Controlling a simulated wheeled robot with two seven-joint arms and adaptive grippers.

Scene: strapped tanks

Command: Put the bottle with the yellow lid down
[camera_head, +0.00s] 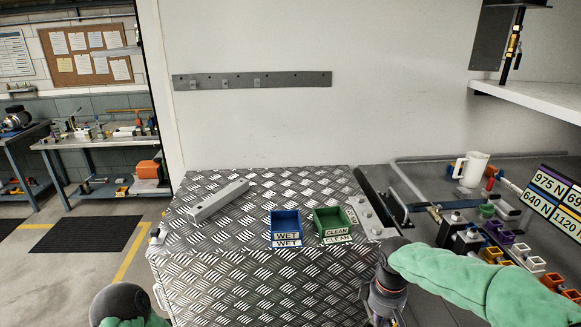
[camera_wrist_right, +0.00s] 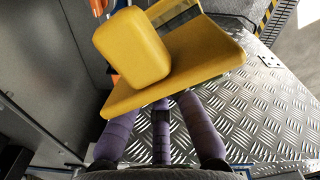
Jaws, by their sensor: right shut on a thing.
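My right gripper (camera_wrist_right: 162,112) shows its purple fingers in the right wrist view, shut on a yellow thing (camera_wrist_right: 175,70). This thing has a rounded block-like part and a broad, thin, curved plate. I cannot tell from this angle whether it is the lid of a bottle, and no bottle body is clearly visible. The tread-plate bench top (camera_head: 225,262) lies in front of me in the head view. My right wrist shows at its right front edge, with the fingers and the held thing out of that view. Only part of my left arm shows at the bottom left; its gripper is out of view.
A blue bin labelled WET (camera_head: 286,222) and a green bin labelled CLEAN (camera_head: 332,219) stand on the bench. A grey metal bar (camera_head: 217,200) lies behind left. A white mug (camera_head: 471,169) and small coloured parts crowd the right side.

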